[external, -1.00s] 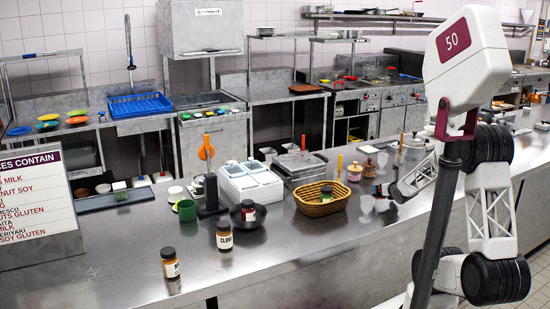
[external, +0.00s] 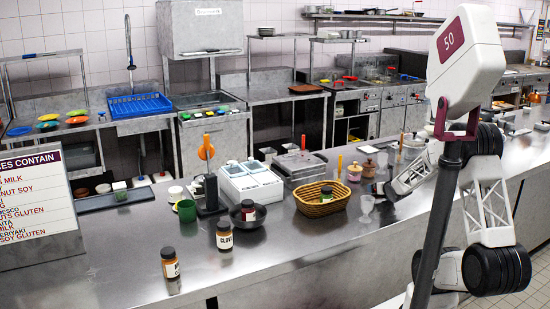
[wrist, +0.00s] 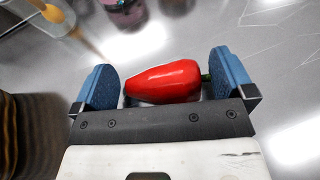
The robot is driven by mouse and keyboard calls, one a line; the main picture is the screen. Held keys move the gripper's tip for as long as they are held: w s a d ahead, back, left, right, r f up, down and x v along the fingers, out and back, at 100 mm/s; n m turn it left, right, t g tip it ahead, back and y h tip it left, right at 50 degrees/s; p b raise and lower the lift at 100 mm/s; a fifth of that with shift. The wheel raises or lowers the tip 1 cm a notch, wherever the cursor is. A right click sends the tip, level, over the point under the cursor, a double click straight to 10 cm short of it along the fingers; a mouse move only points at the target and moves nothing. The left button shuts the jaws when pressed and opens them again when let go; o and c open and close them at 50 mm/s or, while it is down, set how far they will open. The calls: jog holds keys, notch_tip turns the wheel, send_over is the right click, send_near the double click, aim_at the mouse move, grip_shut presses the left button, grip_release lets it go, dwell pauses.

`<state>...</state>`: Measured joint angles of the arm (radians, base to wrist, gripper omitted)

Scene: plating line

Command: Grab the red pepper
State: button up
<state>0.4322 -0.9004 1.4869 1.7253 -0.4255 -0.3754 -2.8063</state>
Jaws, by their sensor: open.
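The red pepper (wrist: 165,82) lies on its side on the metal counter in the wrist view, its green stem toward the right finger. My gripper (wrist: 163,80) is open, with one blue-padded finger on either side of the pepper. The pepper's ends are close to both pads; I cannot tell whether either touches. The pepper's lower side is partly hidden by the gripper body. In the external view my gripper (external: 377,188) is low over the counter, right of the wicker basket, and the pepper cannot be made out there.
The wicker basket (external: 320,207) stands left of my gripper, with a clear goblet (external: 366,207) between them. Spice jars (external: 224,236) are farther left.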

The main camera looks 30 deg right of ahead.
jog(key=shift+w+f, duration=0.1)
jog(key=shift+w, duration=0.1)
jog(key=shift+c, duration=0.2)
jog(key=c, duration=0.7)
